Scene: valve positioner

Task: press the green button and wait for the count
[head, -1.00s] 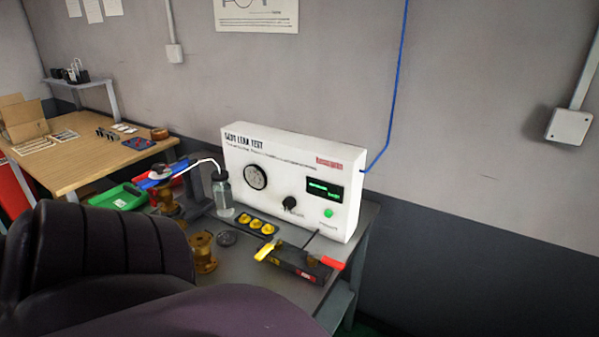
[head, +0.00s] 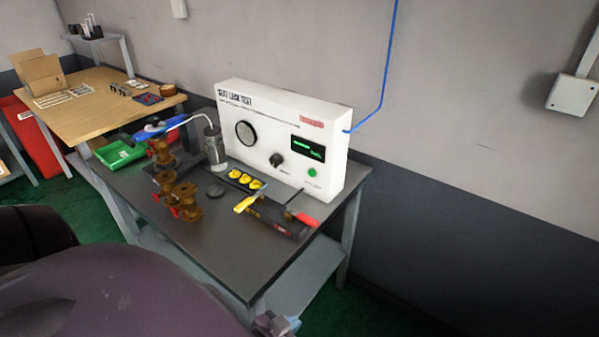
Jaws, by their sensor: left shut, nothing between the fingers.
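The white seat leak test box (head: 330,120) stands at the back of the grey bench. The green button (head: 312,173) is low on the right of its front face, below a dark display (head: 308,148) with green text too small to read. A black knob (head: 276,160) and a round gauge (head: 245,133) are to the left. My left gripper (head: 275,324) shows only in part at the bottom edge, below and in front of the bench, well apart from the button. It is shut and empty. My right gripper is not in view.
Brass valve bodies (head: 186,203), a clear bottle (head: 215,152), a tray of yellow parts (head: 243,180) and a tool holder with yellow and red handles (head: 285,220) stand before the box. The grey bench (head: 235,250) is bare at its front right.

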